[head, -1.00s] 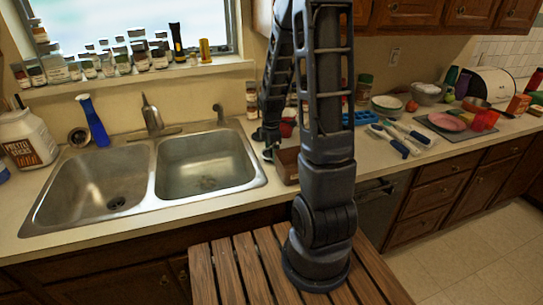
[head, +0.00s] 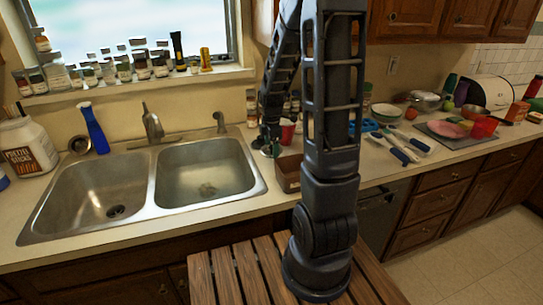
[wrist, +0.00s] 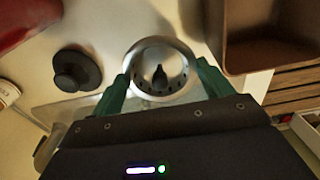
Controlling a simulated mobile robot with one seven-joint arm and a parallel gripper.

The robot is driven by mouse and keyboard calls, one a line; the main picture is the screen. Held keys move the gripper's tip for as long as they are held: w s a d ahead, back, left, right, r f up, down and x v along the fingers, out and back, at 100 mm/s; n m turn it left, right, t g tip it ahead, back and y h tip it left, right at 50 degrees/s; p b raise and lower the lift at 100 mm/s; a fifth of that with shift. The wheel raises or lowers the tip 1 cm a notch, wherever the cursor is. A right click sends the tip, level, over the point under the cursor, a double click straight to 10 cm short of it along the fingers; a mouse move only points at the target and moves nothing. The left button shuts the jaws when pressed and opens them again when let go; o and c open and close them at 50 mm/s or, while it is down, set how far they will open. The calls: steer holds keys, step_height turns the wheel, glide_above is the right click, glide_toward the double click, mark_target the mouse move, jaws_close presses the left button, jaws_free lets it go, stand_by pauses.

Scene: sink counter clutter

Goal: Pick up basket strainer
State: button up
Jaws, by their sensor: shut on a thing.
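The basket strainer (wrist: 160,66) is a round metal cup with a bright rim, holes and a dark centre post. In the wrist view it sits between the two green fingers of my gripper (wrist: 162,84), which is shut on it, one finger at each side. In the head view my gripper (head: 267,143) is low over the counter, right of the sink and behind the brown box. The strainer is too small there to make out clearly. I cannot tell whether it is clear of the counter.
A brown open box (head: 287,172) is close in front, also at upper right in the wrist view (wrist: 265,65). A red cup (head: 287,131) stands behind. A dark round stopper (wrist: 77,71) lies left of the strainer in the wrist view. The double sink (head: 205,172) is left.

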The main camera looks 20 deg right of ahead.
step_height(320, 180, up, 14)
steer(key=w+a+f+n, duration=0.2)
steer(key=w+a+f, duration=0.1)
steer(key=a, duration=0.6)
steer(key=w+a+f+n, duration=0.2)
steer(key=w+a+f, duration=0.2)
steer(key=a, duration=0.5)
steer(key=w+a+f+n, duration=0.2)
steer(key=w+a+f, duration=0.2)
steer(key=a+f, duration=0.3)
steer(key=shift+a, duration=1.15)
steer(key=shift+f, duration=10.55)
steer(key=shift+f, duration=1.05)
steer(key=o, duration=0.9)
steer(key=shift+o, duration=0.2)
steer(key=shift+r, duration=0.1)
